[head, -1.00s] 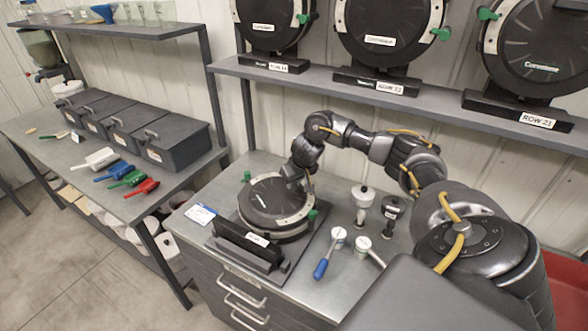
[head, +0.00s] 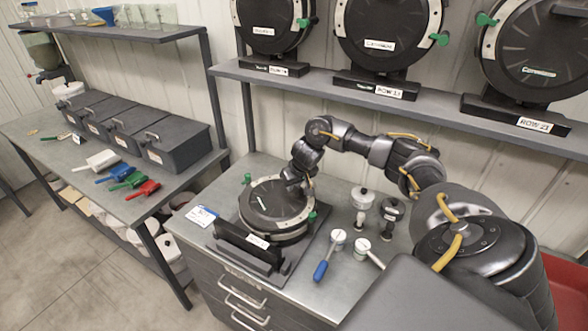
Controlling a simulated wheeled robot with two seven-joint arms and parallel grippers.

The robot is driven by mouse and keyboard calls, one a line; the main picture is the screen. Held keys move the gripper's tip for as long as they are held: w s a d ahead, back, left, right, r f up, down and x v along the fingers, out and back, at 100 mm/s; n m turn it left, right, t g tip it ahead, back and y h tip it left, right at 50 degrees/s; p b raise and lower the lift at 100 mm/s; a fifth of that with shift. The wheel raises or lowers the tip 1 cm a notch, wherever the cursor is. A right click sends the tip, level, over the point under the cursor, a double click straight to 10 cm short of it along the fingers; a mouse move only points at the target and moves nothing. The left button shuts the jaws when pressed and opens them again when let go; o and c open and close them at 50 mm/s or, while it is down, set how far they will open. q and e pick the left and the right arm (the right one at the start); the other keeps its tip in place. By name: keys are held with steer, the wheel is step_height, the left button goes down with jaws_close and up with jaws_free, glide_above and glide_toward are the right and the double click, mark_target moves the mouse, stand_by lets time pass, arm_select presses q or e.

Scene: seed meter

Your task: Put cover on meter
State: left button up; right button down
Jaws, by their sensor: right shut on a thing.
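The meter (head: 294,224) lies in a black stand on the grey cabinet top, with a pale ring and green knobs at its rim. The black round cover (head: 268,203) lies flat over the meter; I cannot tell whether it is fully seated. My right gripper (head: 294,192) comes down from the upper right and is shut on the cover near its upper right edge; the fingertips are partly hidden by the wrist. My left gripper is not in view.
A white-topped tool (head: 361,198) and a black-topped tool (head: 390,212) stand right of the meter. A blue-handled tool (head: 328,258) lies in front of them. A labelled card (head: 202,215) lies left. A shelf (head: 312,82) with more meters runs behind my arm.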

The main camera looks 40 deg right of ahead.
stand_by(0.4)
steer(key=c, duration=1.3)
jaws_free()
steer(key=shift+c, duration=0.3)
steer(key=shift+r+p, duration=0.7)
steer(key=shift+r, duration=0.75)
step_height(320, 180, up, 7)
steer(key=shift+f, duration=0.2)
